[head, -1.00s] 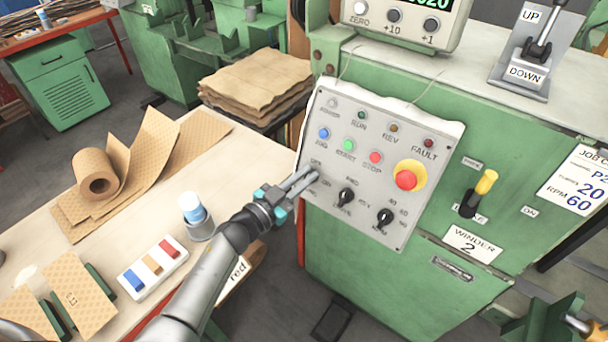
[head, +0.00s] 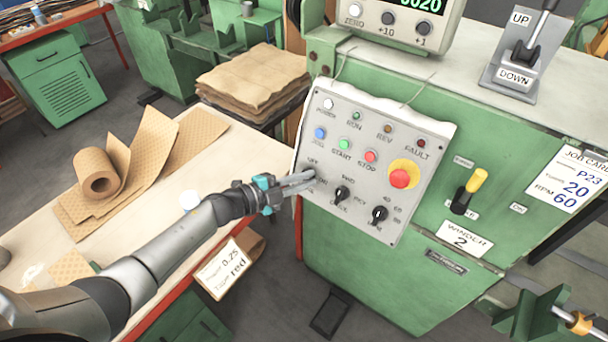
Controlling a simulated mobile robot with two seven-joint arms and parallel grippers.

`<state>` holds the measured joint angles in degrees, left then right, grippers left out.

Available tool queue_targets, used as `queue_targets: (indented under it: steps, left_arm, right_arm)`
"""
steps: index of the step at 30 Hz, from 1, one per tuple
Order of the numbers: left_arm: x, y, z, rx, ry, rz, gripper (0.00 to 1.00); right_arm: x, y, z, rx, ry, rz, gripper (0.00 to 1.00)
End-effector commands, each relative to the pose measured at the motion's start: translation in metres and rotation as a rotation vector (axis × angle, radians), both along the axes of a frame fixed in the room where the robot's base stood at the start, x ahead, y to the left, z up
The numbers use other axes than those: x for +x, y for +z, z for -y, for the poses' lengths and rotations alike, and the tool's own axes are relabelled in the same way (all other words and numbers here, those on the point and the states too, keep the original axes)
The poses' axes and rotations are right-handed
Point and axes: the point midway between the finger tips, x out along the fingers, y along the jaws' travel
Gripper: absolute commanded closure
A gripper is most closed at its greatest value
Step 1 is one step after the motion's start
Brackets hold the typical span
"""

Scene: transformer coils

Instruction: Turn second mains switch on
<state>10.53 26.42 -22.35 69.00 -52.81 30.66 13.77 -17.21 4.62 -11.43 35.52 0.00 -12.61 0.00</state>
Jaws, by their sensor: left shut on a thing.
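The grey control panel (head: 372,215) sits on the front of the green winder, above a label reading WINDER 2 (head: 465,238). My left gripper (head: 311,178) reaches in from the left and is shut on the leftmost rotary switch, beside the OFF and ON marks. The fingers mostly hide this switch, so its exact angle is hard to see. The POWER lamp (head: 328,104) at the panel's top left looks bright white. My right gripper is not in view.
Two black selector knobs (head: 342,193) (head: 380,214) and a red stop button on yellow (head: 401,177) are close by on the panel. A yellow-handled lever (head: 474,184) is to the right. A workbench (head: 232,150) with a brown paper roll (head: 97,173) is at left.

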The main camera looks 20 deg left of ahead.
Motion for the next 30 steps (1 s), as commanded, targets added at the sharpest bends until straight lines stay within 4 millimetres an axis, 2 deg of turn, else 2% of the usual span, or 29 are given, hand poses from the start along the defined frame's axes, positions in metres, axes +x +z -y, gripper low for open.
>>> queue_targets:
  steps: [1,15,30]
  left_arm:
    - [-0.001,-0.004,-0.006,0.05,-0.006,0.002,1.0]
    - [-0.001,-0.006,-0.006,0.318,-0.12,0.103,1.0]
    - [-0.001,-0.008,-0.007,0.381,-0.147,0.127,1.0]
  right_arm:
    - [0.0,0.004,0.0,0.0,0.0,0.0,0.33]
    - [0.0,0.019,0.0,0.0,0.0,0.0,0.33]
    - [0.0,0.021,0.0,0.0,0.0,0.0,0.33]
